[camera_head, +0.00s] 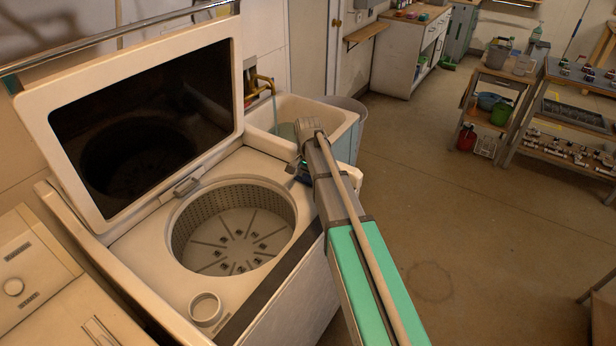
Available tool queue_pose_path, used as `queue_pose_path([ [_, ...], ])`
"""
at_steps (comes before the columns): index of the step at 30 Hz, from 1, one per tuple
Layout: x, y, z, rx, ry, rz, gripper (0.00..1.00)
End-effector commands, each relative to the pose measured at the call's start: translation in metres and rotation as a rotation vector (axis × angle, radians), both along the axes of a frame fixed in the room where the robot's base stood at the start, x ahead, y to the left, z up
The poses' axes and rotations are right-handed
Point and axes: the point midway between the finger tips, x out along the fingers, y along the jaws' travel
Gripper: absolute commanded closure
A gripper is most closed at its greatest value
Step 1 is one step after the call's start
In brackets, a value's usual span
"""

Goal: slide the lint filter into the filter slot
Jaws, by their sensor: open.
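The open washing machine (130,266) fills the left and centre of the head view, with its perforated drum (237,225) exposed. My arm reaches in from the lower right, and its wrist is bent over the machine's right back corner. My gripper (301,175) points down there, small, dark and partly hidden by my own wrist. It is open, close above the machine's top near the drum's right rim. I cannot make out the lint filter or the filter slot. A round, raised opening (205,308) sits on the front of the machine's top; I cannot tell its use.
The raised lid (137,118) stands along the left. A utility sink (340,112) with a brass tap (263,84) is directly behind the machine. Another appliance (45,300) is at the lower left. Shelved carts (497,85) stand at the far right. The middle floor is clear.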

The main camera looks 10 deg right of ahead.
Motion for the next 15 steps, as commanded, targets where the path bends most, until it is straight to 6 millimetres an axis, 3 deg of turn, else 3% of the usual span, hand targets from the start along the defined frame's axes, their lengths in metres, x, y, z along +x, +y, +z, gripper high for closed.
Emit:
queue_pose_path([
  [15,0.0001,-0.0001,0.0047,0.0,0.0,0.0,0.0],
])
